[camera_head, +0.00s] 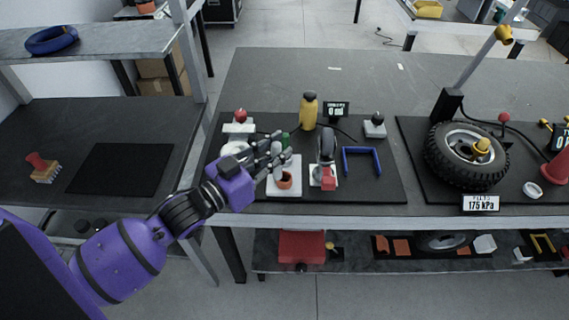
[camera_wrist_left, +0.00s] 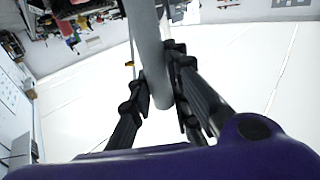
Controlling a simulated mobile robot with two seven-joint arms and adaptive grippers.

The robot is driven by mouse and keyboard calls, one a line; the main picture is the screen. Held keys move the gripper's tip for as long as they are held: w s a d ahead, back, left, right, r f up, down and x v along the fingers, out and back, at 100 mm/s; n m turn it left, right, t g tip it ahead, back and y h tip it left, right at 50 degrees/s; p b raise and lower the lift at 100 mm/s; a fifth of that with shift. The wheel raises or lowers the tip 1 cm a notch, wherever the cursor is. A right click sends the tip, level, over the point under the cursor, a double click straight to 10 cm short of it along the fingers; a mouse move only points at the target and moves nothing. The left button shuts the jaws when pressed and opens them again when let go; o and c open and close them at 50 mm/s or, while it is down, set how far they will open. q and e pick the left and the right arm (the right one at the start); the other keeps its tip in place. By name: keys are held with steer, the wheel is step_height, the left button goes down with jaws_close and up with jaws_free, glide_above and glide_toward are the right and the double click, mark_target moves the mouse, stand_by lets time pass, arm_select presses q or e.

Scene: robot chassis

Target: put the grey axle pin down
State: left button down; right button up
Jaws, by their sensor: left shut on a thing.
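My left gripper (camera_head: 270,156) reaches in from the left over the left part of the black work mat (camera_head: 388,190). In the left wrist view its fingers (camera_wrist_left: 160,82) are shut on the grey axle pin (camera_wrist_left: 148,42), a smooth round bar. In the head view I cannot clearly pick the pin out from the grey fingers. My right gripper is in neither view.
Below the gripper is a white block with an orange-ringed hole (camera_head: 284,181). A tyre (camera_head: 440,165) lies right. The back table is mostly clear.

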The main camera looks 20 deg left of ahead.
arm_select(q)
steer(key=shift+w+f+b, duration=0.15)
steer(key=shift+w+f, duration=0.75)
steer(key=shift+f, duration=0.65)
steer(key=shift+w+f+b, duration=0.1)
steer(key=shift+w+f, duration=0.8)
steer(key=shift+f, duration=0.6)
steer(key=shift+w+f+b, duration=0.15)
steer(key=shift+w+f, duration=0.75)
steer(key=shift+f, duration=0.65)
steer(key=shift+f, duration=0.15)
steer(key=c, duration=1.7)
jaws_free()
steer(key=shift+o, duration=0.2)
